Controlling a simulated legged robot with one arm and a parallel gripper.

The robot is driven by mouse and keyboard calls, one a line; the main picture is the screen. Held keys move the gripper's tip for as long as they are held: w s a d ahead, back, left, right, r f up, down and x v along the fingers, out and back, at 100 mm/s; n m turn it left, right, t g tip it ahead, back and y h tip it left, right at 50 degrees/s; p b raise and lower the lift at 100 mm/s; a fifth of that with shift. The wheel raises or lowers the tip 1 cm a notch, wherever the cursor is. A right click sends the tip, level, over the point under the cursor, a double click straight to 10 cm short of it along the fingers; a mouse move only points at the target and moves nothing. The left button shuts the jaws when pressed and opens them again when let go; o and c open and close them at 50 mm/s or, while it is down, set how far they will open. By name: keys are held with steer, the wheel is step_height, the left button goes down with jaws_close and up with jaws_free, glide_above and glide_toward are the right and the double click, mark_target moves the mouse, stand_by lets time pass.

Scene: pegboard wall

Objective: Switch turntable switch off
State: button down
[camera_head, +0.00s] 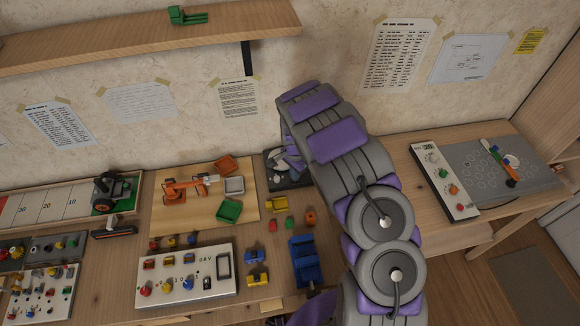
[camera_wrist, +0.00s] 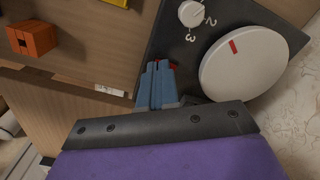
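The turntable is a dark panel (camera_wrist: 205,55) with a large white disc (camera_wrist: 245,63) bearing a red mark, and a small white knob (camera_wrist: 192,14) beside the digits 2 and 3. In the head view the dark panel (camera_head: 274,158) shows only in part behind my arm. My gripper (camera_wrist: 158,70) has its blue-grey fingers close together at the panel's edge, left of the disc. A small red part (camera_wrist: 173,65) shows right at the fingertips; it may be the switch. The fingers hide most of it, and I cannot tell whether they touch it or which way it is set.
An orange block (camera_wrist: 32,38) sits on the wooden table. To the left are a wooden board with an orange toy arm (camera_head: 187,187) and a white panel (camera_head: 185,277). A shelf (camera_head: 140,40) hangs above.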

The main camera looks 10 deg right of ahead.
stand_by(0.3)
steer(key=shift+r+p, duration=1)
steer(key=shift+r, duration=2.4)
steer(key=s+d+r+n, duration=0.3)
steer(key=s+r+n, duration=0.1)
steer(key=s+r, duration=1.35)
steer(key=s+a+r+n+g, duration=0.1)
steer(key=s+r+n, duration=0.2)
steer(key=s, duration=0.9)
steer(key=s+a+r+n, duration=0.2)
steer(key=s+r+n, duration=0.2)
steer(key=s, duration=0.8)
steer(key=shift+s+r+n+g, duration=0.2)
steer(key=shift+s+n+g, duration=0.2)
steer(key=shift+n, duration=0.1)
